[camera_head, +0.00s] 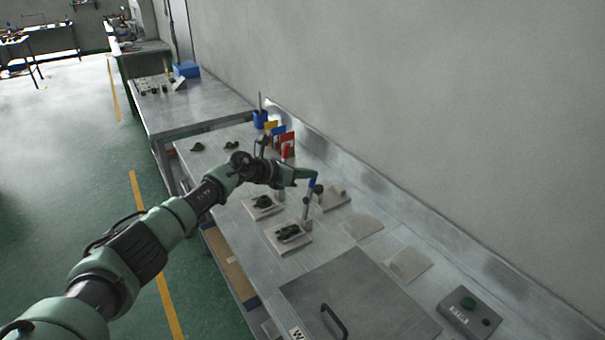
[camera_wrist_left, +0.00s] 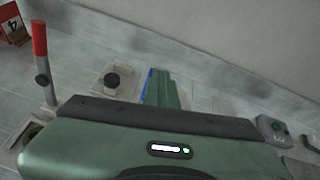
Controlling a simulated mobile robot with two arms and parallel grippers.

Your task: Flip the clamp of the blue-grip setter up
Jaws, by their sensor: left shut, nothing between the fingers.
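The blue-grip setter (camera_head: 306,207) stands at the edge of a pale plate on the metal bench, its blue grip (camera_head: 318,189) at the top of a slim grey lever. My left gripper (camera_head: 314,176) is shut and empty, with its tip right at the blue grip. In the left wrist view a strip of the blue grip (camera_wrist_left: 149,86) shows along the left side of the green fingers (camera_wrist_left: 162,88). Whether they touch it I cannot tell. The gripper body hides the setter's lower part there. My right gripper is in neither view.
A red-grip setter (camera_wrist_left: 40,62) stands upright at the left in the wrist view. Plates with dark green pieces (camera_head: 288,234) lie near the blue-grip setter. Coloured number cards (camera_head: 272,129) stand behind. A grey control box (camera_head: 469,312) and handled metal lid (camera_head: 350,295) are in front.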

